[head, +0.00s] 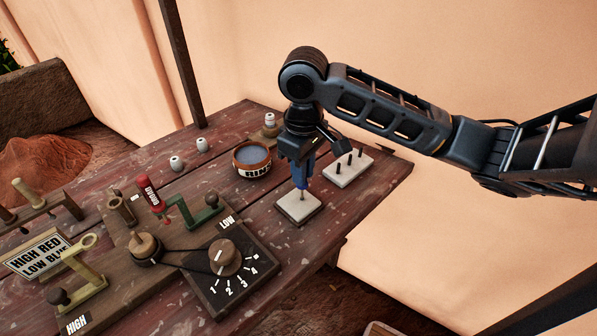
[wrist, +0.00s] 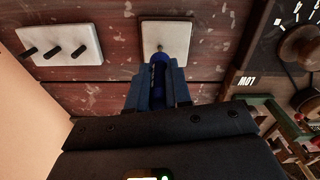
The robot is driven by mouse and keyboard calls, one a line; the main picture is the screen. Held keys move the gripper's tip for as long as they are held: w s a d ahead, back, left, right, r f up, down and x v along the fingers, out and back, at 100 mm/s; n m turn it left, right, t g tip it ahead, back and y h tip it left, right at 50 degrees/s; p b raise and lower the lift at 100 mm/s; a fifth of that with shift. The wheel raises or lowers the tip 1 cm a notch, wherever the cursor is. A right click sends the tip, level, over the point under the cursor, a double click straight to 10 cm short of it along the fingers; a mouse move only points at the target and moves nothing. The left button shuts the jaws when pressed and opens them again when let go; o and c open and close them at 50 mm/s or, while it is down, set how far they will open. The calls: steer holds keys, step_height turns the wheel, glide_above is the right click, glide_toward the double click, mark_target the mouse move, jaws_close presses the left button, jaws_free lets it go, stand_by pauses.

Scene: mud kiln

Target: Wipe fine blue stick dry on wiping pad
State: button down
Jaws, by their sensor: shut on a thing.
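My gripper (head: 303,184) points down over the pale square wiping pad (head: 290,213) and is shut on the fine blue stick (wrist: 158,62). In the wrist view the stick's blue shaft sits between my fingers (wrist: 158,82), and its thin dark tip lies over the pad (wrist: 178,32). In the head view the tip comes down at the middle of the pad; it looks to be at or just above the surface, and I cannot tell if it touches. The upper part of the stick is hidden by my gripper.
A white block (head: 334,179) with three dark pegs stands right of the pad. A labelled round bowl (head: 252,173) of bluish liquid stands behind left. A dial board (head: 238,291) with levers is at front left. Small white pots (head: 177,164) sit farther back. The table's right edge is close.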

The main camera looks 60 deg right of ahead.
steer(key=shift+w+a+p, duration=0.25)
steer(key=shift+a+p, duration=0.15)
steer(key=shift+a, duration=0.65)
steer(key=shift+s+d, duration=0.15)
steer(key=shift+d, duration=0.4)
steer(key=shift+s+d, duration=0.15)
steer(key=shift+d, duration=0.4)
stand_by(1.5)
steer(key=shift+r+p, duration=2.9)
steer(key=shift+r, duration=0.65)
steer(key=shift+f, duration=0.1)
